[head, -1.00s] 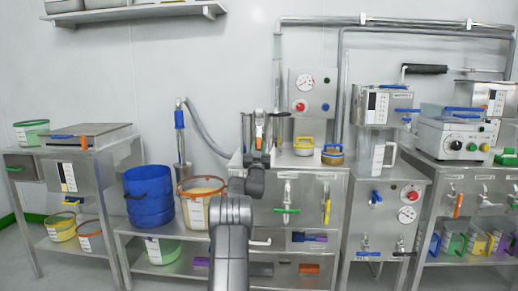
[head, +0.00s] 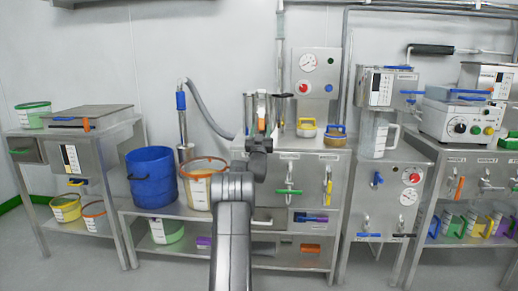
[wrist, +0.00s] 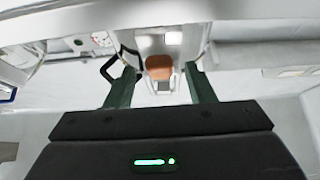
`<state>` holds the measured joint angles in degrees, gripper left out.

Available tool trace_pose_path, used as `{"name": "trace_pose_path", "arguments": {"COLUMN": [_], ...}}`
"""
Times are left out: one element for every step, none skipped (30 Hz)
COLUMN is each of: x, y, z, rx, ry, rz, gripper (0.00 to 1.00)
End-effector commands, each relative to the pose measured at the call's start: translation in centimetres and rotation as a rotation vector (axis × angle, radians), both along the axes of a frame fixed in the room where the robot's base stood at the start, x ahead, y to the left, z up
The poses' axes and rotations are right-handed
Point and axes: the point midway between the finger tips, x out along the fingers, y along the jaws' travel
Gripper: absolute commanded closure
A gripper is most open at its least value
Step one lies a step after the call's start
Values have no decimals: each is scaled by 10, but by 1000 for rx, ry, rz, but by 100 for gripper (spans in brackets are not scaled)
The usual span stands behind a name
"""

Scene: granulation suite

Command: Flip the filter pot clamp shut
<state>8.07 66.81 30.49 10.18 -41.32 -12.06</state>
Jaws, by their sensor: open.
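The filter pot (head: 250,106) is a steel vessel on the steel bench behind my arm, its lower part hidden by my arm. An orange clamp handle (head: 261,125) stands upright at its front. In the wrist view the orange handle (wrist: 159,67) shows between my two fingers, a little beyond their tips. My gripper (wrist: 159,80) is open, with a gap on each side of the handle and nothing held. In the head view my gripper (head: 260,144) is just below and in front of the clamp; its fingers are too small to make out there.
Yellow-handled (head: 306,128) and blue-handled (head: 335,134) pots stand right of the filter pot. A gauge panel (head: 315,75) is behind. A blue bucket (head: 151,178) and an orange-rimmed bucket (head: 195,186) stand left of my arm. A black loop (wrist: 118,63) is close to my left finger.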

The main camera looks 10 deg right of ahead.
Motion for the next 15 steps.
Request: {"name": "trace_pose_path", "arguments": {"x": [-4,-7,-12,-14,-18,-22,-25,-28,-33,-36,-40,-45,-49,-53,-58], "y": [1,2,3,4,5,6,7,8,10,11,12,13,14,15,17], "z": [-3,-4,-6,-9,-11,-14,-16,-19,-21,-24,-27,-30,-32,-35,-39], "rx": [1,-1,-1,-1,-1,-1,-1,-1,-1,-1,-1,-1,-1,-1,-1], "ry": [2,2,2,3,2,3,2,3,2,3,3,3,3,3,4], "rz": [0,0,0,0,0,0,0,0,0,1,0,0,0,0,1], "gripper": [51,51,51,51,51,51,51,51,51,51,51,51,51,51,51]}}
